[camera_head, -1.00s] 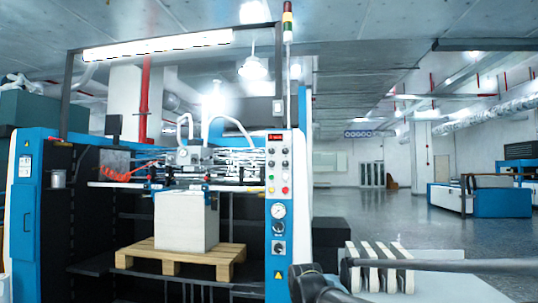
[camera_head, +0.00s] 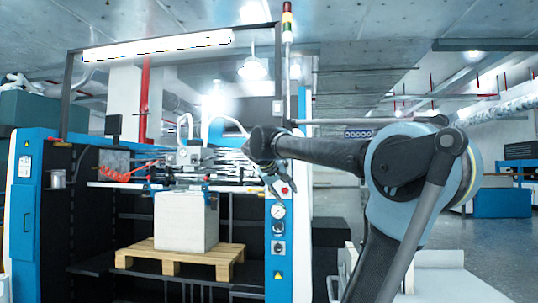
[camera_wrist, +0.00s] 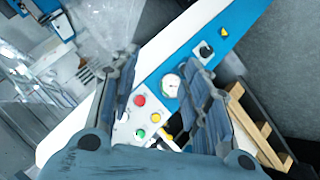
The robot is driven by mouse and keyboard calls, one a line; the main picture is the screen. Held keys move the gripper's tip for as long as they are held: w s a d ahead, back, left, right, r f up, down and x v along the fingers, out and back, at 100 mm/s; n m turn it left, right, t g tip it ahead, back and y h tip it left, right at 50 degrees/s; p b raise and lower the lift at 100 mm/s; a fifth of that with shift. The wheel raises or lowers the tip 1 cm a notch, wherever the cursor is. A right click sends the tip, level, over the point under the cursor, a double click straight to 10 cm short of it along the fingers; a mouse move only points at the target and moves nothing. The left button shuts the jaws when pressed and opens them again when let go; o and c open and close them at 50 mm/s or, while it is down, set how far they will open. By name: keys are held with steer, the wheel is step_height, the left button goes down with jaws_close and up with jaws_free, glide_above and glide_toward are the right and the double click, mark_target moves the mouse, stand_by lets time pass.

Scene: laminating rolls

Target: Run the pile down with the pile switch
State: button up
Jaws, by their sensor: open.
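The blue and white control column (camera_head: 278,268) of the machine carries several buttons, a round gauge (camera_head: 278,211), and a black rotary switch on a pale plate (camera_head: 278,248). No readable label shows which control is the pile switch. The pile (camera_head: 186,222) is a pale block of sheets on a wooden pallet (camera_head: 178,258). My gripper (camera_head: 276,188) is in front of the column's button area and hides part of it. In the wrist view its fingers (camera_wrist: 162,70) are apart with nothing between them. The gauge (camera_wrist: 171,85) and the black switch (camera_wrist: 204,50) show beyond them.
Red (camera_wrist: 140,100), green (camera_wrist: 140,134) and yellow (camera_wrist: 155,118) buttons lie close to the left finger in the wrist view. The pallet's edge (camera_wrist: 255,130) is at the lower right.

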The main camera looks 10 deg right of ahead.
steer(key=w+a+r+n+t, duration=0.1)
steer(key=w+a+r+t, duration=0.2)
steer(key=r, duration=0.4)
steer(key=w+a+r, duration=0.4)
steer(key=w+r, duration=0.1)
steer(key=r, duration=0.3)
steer(key=w+a+r+n+t, duration=0.1)
steer(key=w+a+r+t, duration=0.2)
steer(key=r, duration=0.4)
steer(key=w+d+f, duration=0.2)
steer(key=w+d, duration=0.2)
steer(key=w, duration=0.4)
steer(key=w+d+f+g, duration=0.1)
steer(key=w+d, duration=0.3)
steer(key=w, duration=0.4)
steer(key=shift+f+h, duration=0.4)
steer(key=shift+f, duration=0.35)
jaws_close()
